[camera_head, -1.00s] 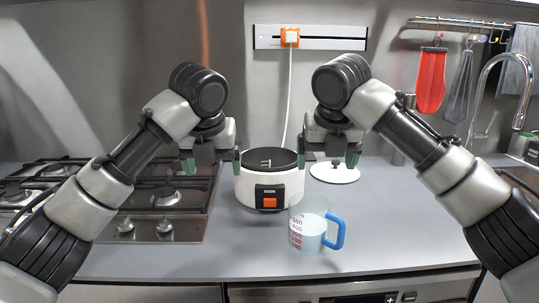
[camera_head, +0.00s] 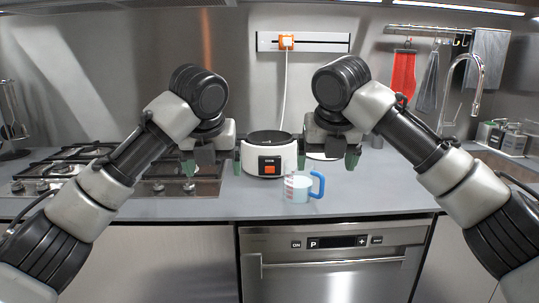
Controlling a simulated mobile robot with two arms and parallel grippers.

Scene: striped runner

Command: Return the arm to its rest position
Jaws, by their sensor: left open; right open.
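My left gripper (camera_head: 212,165) is open and empty, with its green fingertips apart, left of the rice cooker in the picture. My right gripper (camera_head: 328,158) is open and empty, to the right of the cooker. The white rice cooker (camera_head: 262,143) stands open on the counter between the two grippers. A measuring cup (camera_head: 297,189) with a blue handle and red markings stands upright on the counter in front of the cooker. The cooker's lid (camera_head: 322,156) lies on the counter, mostly hidden behind my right gripper.
A gas hob (camera_head: 60,172) is on the left of the grey counter (camera_head: 390,195). A faucet (camera_head: 470,80) and hanging red mitt (camera_head: 403,75) are at the right. The counter right of the cup is clear.

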